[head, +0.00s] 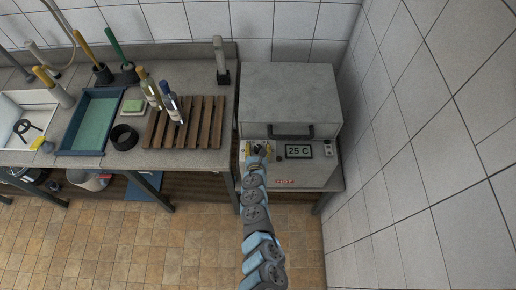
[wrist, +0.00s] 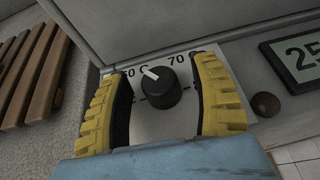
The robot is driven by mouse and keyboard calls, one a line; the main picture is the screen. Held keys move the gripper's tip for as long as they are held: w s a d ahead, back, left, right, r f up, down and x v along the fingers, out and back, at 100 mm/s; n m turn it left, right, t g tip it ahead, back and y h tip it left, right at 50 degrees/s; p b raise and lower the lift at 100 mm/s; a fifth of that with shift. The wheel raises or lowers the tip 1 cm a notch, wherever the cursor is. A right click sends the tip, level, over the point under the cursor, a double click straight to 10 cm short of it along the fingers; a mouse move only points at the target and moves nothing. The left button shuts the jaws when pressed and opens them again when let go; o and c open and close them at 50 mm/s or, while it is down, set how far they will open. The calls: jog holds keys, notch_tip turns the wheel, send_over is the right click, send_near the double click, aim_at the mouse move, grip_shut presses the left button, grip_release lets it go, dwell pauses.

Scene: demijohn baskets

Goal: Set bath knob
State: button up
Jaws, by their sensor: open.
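The bath knob (wrist: 160,90) is a black round dial with a white pointer on the pale front panel of the grey bath. In the wrist view its pointer is turned to the upper left, between a partly hidden mark at the left and the "70" mark. My gripper (wrist: 162,98) is open, with one yellow ridged finger on each side of the knob and a gap to both. In the head view my gripper (head: 258,148) is at the bath's front panel and largely covers the knob. The display (head: 298,151) reads 25 C.
The grey bath (head: 290,95) has a closed lid with a dark handle (head: 290,131). A small brown round button (wrist: 266,104) is right of the fingers. A wooden slatted rack (head: 187,128) with bottles stands left. The tiled wall is close on the right.

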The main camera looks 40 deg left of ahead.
jog(key=shift+a, duration=0.1)
grip_shut()
